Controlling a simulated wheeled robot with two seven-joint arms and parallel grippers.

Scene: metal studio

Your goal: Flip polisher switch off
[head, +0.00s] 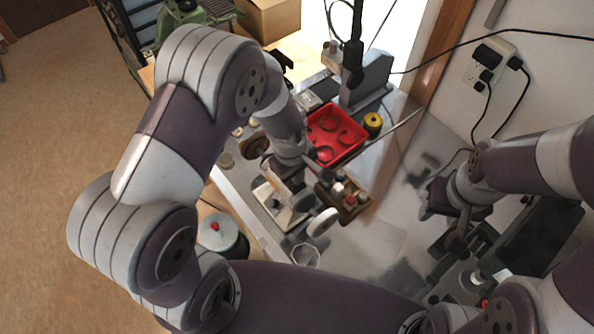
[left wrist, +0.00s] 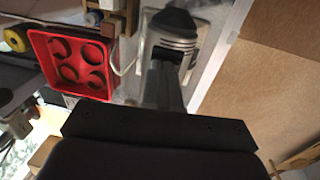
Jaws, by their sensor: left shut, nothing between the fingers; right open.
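The bench polisher (head: 281,210) stands on the metal bench in the middle of the head view. It has a pale base plate, a white wheel (head: 322,222) at its near end and a brown wheel (head: 255,145) at its far end. My left gripper (head: 284,163) is over the polisher and partly hidden by its own wrist. In the left wrist view its fingers (left wrist: 168,80) are shut and empty, pointing towards the polisher's pale base. I cannot make out the switch's position or any contact. My right gripper (head: 448,215) is open, over the bench's right side, far from the polisher.
A red tray (head: 359,150) with round rings lies just beyond the polisher. A wooden block with small fittings (head: 345,197) stands right beside it. A yellow spool (head: 373,122) and a grey stand (head: 367,80) are behind. A glass jar (head: 305,255) sits near the front edge.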

